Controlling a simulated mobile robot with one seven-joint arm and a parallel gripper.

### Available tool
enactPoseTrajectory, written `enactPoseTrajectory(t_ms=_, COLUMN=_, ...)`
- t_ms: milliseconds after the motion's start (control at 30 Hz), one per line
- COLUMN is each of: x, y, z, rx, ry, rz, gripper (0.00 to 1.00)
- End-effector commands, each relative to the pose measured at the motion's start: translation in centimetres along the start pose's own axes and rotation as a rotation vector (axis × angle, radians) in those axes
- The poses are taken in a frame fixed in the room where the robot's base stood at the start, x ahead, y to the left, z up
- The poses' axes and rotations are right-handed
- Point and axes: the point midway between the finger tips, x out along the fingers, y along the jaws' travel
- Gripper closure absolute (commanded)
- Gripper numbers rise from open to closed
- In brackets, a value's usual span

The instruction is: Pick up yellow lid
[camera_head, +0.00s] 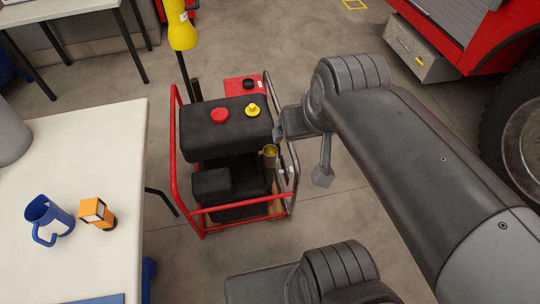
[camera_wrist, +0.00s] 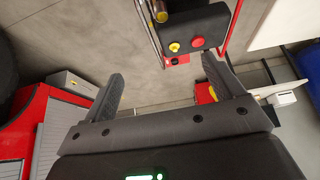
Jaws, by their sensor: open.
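The yellow lid (camera_head: 253,111) is a small round knobbed cap on top of the black tank of the red-framed pump (camera_head: 225,130). In the wrist view the yellow lid (camera_wrist: 174,47) shows just beyond the gap between my fingers, beside the red cap. My gripper (camera_wrist: 163,70) is open and empty, with its two fingers spread wide and apart from the lid. In the head view my gripper is at the right side of the pump, to the right of the lid, and partly hidden by my arm.
A red cap (camera_head: 219,115) sits left of the lid on the tank. The red tube frame surrounds the pump. A red vehicle (camera_head: 460,35) is at upper right.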

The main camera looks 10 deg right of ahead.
Motion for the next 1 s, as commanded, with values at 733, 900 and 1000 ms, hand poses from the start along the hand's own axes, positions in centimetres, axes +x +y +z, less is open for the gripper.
enactPoseTrajectory(t_ms=733, x=1.1, y=-0.1, z=-3.1, rx=0.0, ry=-0.001, rz=-0.005, gripper=0.18)
enactPoseTrajectory(t_ms=900, x=3.5, y=-0.3, z=-7.8, rx=0.002, ry=0.005, rz=-0.012, gripper=0.18)
enactPoseTrajectory(t_ms=1000, x=5.3, y=-0.4, z=-10.6, rx=0.004, ry=0.009, rz=-0.015, gripper=0.18)
